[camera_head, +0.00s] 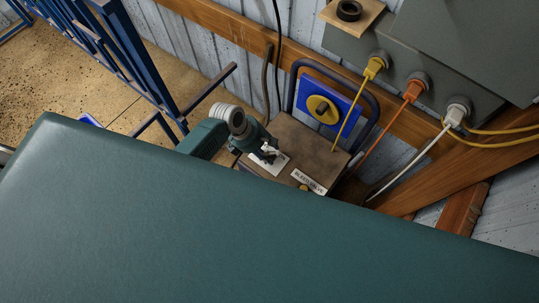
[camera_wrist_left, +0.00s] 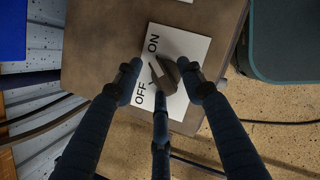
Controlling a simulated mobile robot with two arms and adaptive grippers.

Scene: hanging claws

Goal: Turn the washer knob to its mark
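A dark knob (camera_wrist_left: 168,74) sits on a white plate (camera_wrist_left: 200,46) marked ON and OFF. The lettering does not show the word washer. The plate also shows in the head view (camera_head: 280,165), on a brown board, partly hidden by my gripper. My left gripper (camera_wrist_left: 160,82) has its fingers spread, two fingertips on opposite sides of the knob and a third finger below it. In the head view the left gripper (camera_head: 266,152) is over the plate. I cannot tell whether a fingertip touches the knob. My right gripper is not in view.
The brown board (camera_head: 307,150) also bears a BLEED VALVE label (camera_head: 309,181) and a small yellow part (camera_head: 303,188). Yellow, orange (camera_head: 414,90) and white plugs with cables hang at the right. Blue rails (camera_head: 130,50) stand at the left.

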